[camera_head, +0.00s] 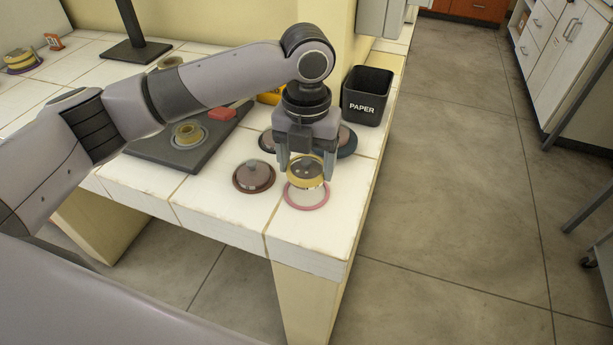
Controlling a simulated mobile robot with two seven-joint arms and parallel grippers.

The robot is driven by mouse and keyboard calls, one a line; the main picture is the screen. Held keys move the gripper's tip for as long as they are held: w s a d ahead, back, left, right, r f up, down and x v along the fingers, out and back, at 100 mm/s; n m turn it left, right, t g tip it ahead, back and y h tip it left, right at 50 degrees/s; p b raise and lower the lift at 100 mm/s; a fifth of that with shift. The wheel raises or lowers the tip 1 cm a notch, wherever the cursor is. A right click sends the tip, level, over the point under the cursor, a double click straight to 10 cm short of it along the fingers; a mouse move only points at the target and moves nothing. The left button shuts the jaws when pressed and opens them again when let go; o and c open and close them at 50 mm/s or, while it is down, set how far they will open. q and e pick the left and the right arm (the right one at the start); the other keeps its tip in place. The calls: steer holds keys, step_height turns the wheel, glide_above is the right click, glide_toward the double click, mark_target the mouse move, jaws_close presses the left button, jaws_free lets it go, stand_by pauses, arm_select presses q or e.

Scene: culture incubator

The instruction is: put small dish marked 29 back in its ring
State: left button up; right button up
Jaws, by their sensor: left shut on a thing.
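My left gripper (306,176) points down over the near right corner of the white tiled table. It is shut on a small yellow-rimmed dish (312,182), with a finger on either side. The dish is over a pink ring (308,206) and overlaps its far part in the view; I cannot tell whether it touches the ring or the table. The front rim of the ring shows bare. No number on the dish can be read. My right gripper is not in view.
A brown dish in a dark red ring (254,188) sits just left. Other dark-ringed dishes (347,141) stand behind the gripper. A black PAPER bin (367,97) is behind right. A grey mat (158,150) with another yellowish dish (187,132) and a red block (222,113) lies left.

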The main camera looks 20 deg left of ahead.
mark_target(307, 170)
arm_select(q)
steer(key=shift+f, duration=2.05)
steer(key=shift+f, duration=0.1)
steer(key=o, duration=1.1)
step_height(307, 170, up, 12)
steer(key=shift+r, duration=0.1)
